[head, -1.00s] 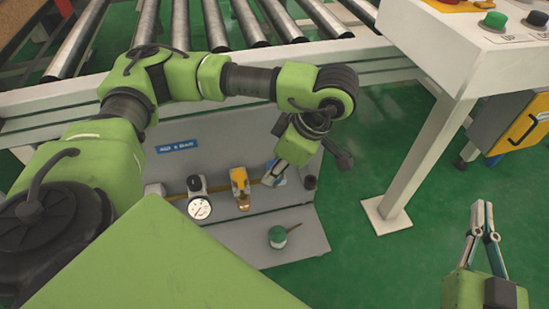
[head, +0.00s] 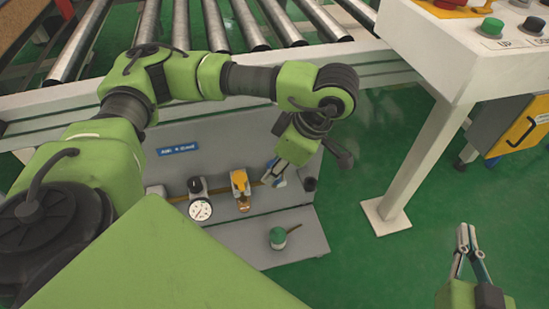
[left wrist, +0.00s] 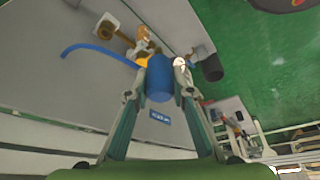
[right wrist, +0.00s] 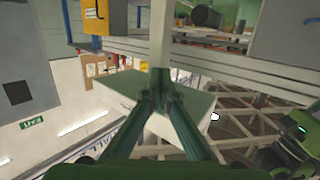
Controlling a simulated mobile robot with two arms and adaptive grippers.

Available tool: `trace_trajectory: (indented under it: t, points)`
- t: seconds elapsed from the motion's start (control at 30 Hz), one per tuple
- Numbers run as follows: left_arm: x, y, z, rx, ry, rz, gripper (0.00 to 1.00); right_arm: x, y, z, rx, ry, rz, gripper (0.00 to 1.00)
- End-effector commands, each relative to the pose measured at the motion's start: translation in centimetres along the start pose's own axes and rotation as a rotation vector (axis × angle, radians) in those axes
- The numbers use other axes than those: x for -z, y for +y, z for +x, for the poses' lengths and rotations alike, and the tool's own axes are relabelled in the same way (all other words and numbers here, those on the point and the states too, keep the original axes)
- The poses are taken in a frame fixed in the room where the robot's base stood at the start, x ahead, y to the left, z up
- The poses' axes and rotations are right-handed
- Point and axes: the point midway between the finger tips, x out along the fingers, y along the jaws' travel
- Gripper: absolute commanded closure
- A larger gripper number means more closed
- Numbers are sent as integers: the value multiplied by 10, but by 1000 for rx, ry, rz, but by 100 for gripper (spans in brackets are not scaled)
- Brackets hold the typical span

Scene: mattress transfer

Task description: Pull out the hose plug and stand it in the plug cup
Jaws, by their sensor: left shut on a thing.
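My left gripper (head: 277,177) is at the grey panel under the conveyor. In the left wrist view its fingers (left wrist: 160,84) are shut on a blue cylindrical plug (left wrist: 158,82). A blue hose (left wrist: 92,47) curves off to the left, and brass and orange fittings (left wrist: 146,45) lie just beyond the plug. I cannot tell whether the plug still sits in a fitting. A black cylinder (head: 310,184), possibly the plug cup, stands right of the left gripper; it also shows in the left wrist view (left wrist: 212,68). My right gripper (head: 467,235) is shut and empty, away over the floor.
A gauge (head: 200,210) and an orange-topped valve (head: 240,183) sit left of the gripper. A green-topped pot (head: 278,238) stands on the lower shelf (head: 235,250). A white post (head: 408,165) rises to a button box (head: 450,50). Green floor is clear between post and panel.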

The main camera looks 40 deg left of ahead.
Motion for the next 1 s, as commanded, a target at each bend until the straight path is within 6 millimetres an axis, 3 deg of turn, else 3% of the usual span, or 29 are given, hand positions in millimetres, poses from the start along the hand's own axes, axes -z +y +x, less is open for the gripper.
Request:
trace_trajectory:
  t: [1.0]
  points:
    - [5,0,-11,0,0,0,100,-46,5,-11,-11,-221,-1,100]
